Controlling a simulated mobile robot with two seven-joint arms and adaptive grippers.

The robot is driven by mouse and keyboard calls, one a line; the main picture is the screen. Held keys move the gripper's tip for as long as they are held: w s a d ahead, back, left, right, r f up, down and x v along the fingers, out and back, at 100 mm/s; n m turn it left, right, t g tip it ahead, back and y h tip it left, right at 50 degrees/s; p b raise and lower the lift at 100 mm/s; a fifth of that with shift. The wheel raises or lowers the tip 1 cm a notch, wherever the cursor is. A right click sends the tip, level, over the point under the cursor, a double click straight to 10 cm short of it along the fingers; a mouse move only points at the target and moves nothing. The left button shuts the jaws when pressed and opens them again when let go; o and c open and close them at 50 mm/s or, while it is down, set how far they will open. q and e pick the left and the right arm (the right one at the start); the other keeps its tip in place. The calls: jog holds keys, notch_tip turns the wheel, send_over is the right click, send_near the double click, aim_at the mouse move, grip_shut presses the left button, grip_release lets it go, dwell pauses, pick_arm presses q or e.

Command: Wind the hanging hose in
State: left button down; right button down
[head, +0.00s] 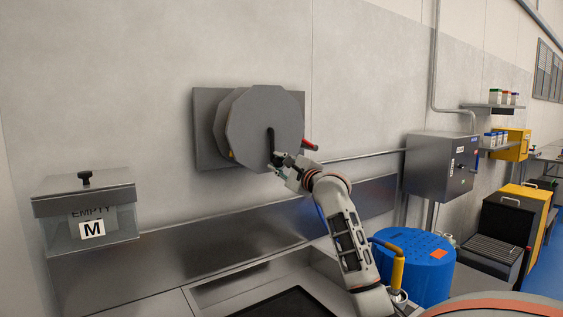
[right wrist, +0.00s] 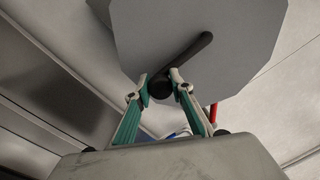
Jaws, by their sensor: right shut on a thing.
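A grey many-sided reel (head: 262,118) is fixed to a plate on the wall, and its face fills the top of the right wrist view (right wrist: 200,30). A black crank (head: 270,141) sits on the face, its arm slanting down to a knob. My right gripper (head: 281,164) is shut on the crank knob (right wrist: 161,88), with one finger on each side of it in the right wrist view. A strip of blue, possibly the hose (head: 320,217), shows beside my right arm; most of it is hidden. My left gripper is out of view.
A red lever (head: 309,145) sticks out at the reel's right edge, close to my gripper. Below are a steel sink and counter (head: 160,258). A lidded bin (head: 88,212) stands left. A blue drum (head: 425,262), a yellow handle (head: 397,272) and a grey wall box (head: 440,166) are right.

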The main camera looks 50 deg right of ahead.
jog(key=shift+a+f+m, duration=0.1)
jog(key=shift+a+m, duration=0.05)
jog(key=shift+m, duration=0.15)
jog(key=c, duration=1.7)
grip_release()
jog(key=v, duration=1.2)
jog(key=shift+a, duration=0.1)
